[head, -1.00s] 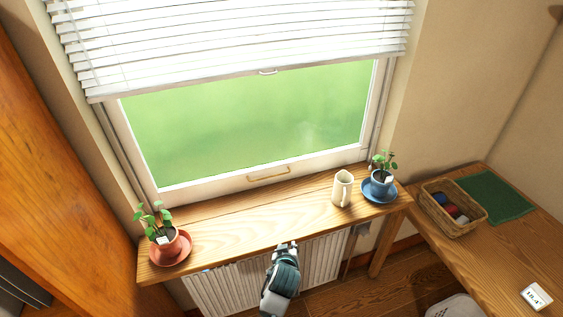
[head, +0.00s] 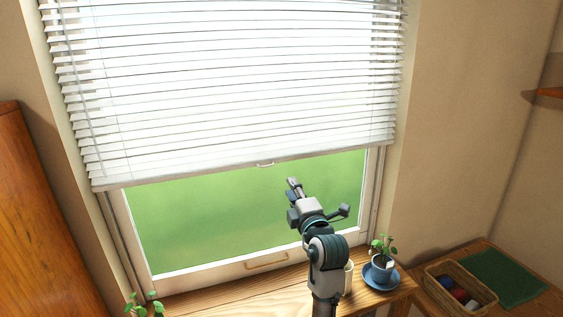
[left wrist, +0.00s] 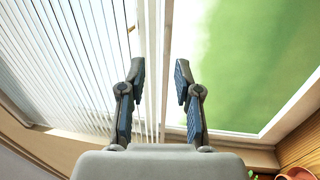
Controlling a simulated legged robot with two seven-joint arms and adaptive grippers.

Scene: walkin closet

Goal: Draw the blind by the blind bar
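The white slatted blind (head: 240,95) covers the upper part of the window. Its bottom bar (head: 200,176) hangs slightly aslant in the picture, with a small pull (head: 265,163) at its middle; green pane shows below. My left gripper (head: 294,184) is raised in front of the pane, just below and right of the pull in the head view. In the left wrist view the gripper (left wrist: 160,78) is open, its two dark-padded fingers apart. The blind's bottom edge (left wrist: 152,60) appears between them, with no visible grip; contact cannot be told. My right gripper is out of view.
Below the window is a wooden sill (head: 215,298) with a mug (head: 348,277) partly behind my arm, a plant in a blue pot (head: 380,266) and another plant (head: 145,306) at left. A basket (head: 460,290) stands at right. The window handle (head: 266,261) is low on the frame.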

